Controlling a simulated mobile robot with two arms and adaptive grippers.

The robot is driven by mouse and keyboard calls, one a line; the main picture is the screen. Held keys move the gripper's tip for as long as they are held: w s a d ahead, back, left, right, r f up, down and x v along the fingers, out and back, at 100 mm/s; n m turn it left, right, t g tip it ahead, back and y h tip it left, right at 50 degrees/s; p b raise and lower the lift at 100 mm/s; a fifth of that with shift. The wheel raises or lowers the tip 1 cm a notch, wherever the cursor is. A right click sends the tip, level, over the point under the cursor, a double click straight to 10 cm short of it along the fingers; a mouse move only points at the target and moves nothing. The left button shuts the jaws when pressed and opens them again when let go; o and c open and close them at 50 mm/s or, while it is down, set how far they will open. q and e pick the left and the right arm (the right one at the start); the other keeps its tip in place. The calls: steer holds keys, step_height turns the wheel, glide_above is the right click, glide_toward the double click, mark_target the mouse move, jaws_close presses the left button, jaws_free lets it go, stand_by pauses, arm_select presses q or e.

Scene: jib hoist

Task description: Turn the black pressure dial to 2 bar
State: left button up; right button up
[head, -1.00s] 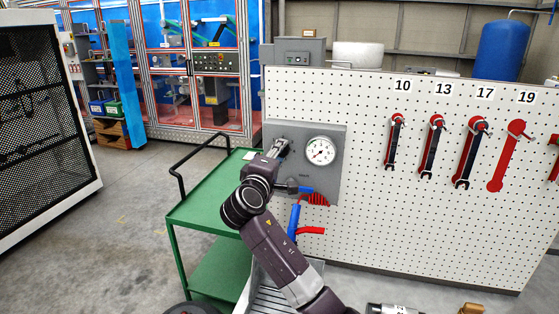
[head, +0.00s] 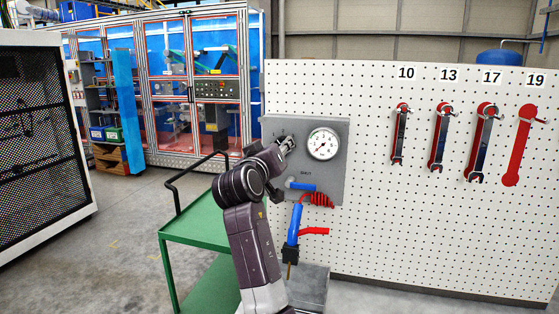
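A grey panel (head: 333,180) on the pegboard carries a round white pressure gauge (head: 323,144) with a dark needle; its numbers are too small to read. My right gripper (head: 288,143) is at the panel's upper left, just left of the gauge, its fingertips at or very near the panel face. The black dial is not clearly visible; the gripper covers that part of the panel. I cannot tell whether the fingers are closed on anything. My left gripper is not in view.
A blue lever (head: 302,186) is below the gauge, with a red coiled hose (head: 318,200) and a hanging blue tool (head: 295,225). A green cart (head: 195,229) stands left of my arm. Wrenches (head: 438,137) hang on the pegboard (head: 420,230) at right.

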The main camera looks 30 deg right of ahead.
steer(key=shift+f+m+b, duration=0.15)
steer(key=shift+m+b, duration=2.35)
steer(key=shift+m, duration=1.1)
steer(key=o, duration=1.2)
steer(key=shift+c, duration=0.2)
steer(key=v, duration=0.7)
steer(key=shift+a, duration=0.2)
